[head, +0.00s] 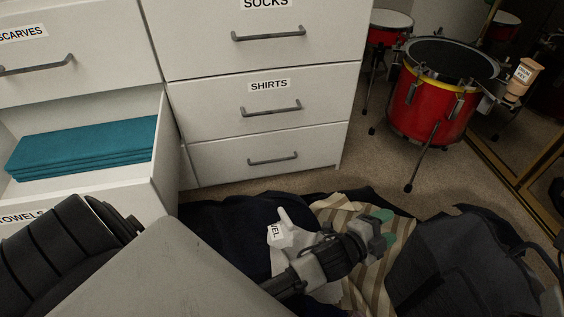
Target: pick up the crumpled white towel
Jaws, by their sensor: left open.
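A crumpled white towel (284,236) lies on the pile of clothes on the floor, with a partly hidden label ending in "EL". My left gripper (382,230) has green fingertips and is open. It is in front of and to the right of the towel's visible peak, over a striped cloth. My gripper and wrist cover part of the towel, so its full extent is hidden. I see nothing between the fingertips. My right gripper is not in view.
Dark clothing (225,222), a beige striped cloth (362,272) and a dark grey bag-like item (450,262) crowd the floor. A white dresser (215,110) stands behind, with an open drawer holding folded teal cloth (85,145). A red drum (425,112) stands at the back right.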

